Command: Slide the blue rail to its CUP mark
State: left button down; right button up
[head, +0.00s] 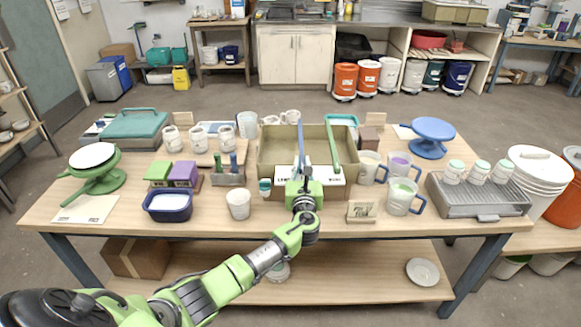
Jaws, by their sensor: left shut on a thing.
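A tan open basin (268,158) stands at the middle of the table. A blue rail (300,140) and a green rail (333,150) lie across it from back to front, the green one to the right. A white strip (336,180) with dark lettering runs along the basin's front edge; its marks are too small to read. My left gripper (304,186) is at the basin's front edge, shut on the near end of the blue rail. It hides that end and part of the strip. My right gripper is not in view.
A white cup (238,204) and a blue tub (168,205) stand left of my gripper. Right are a small sign (362,211), several mugs (402,196) and a grey ribbed tray (480,199). A blue turntable (430,134) stands at back right. The table's front edge is mostly clear.

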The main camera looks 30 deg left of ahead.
pick_arm(q)
jog(key=c, duration=2)
grip_release()
jog(key=shift+a, duration=0.1)
jog(key=shift+s, duration=0.1)
jog(key=v, duration=1.2)
jog(key=shift+f, duration=0.1)
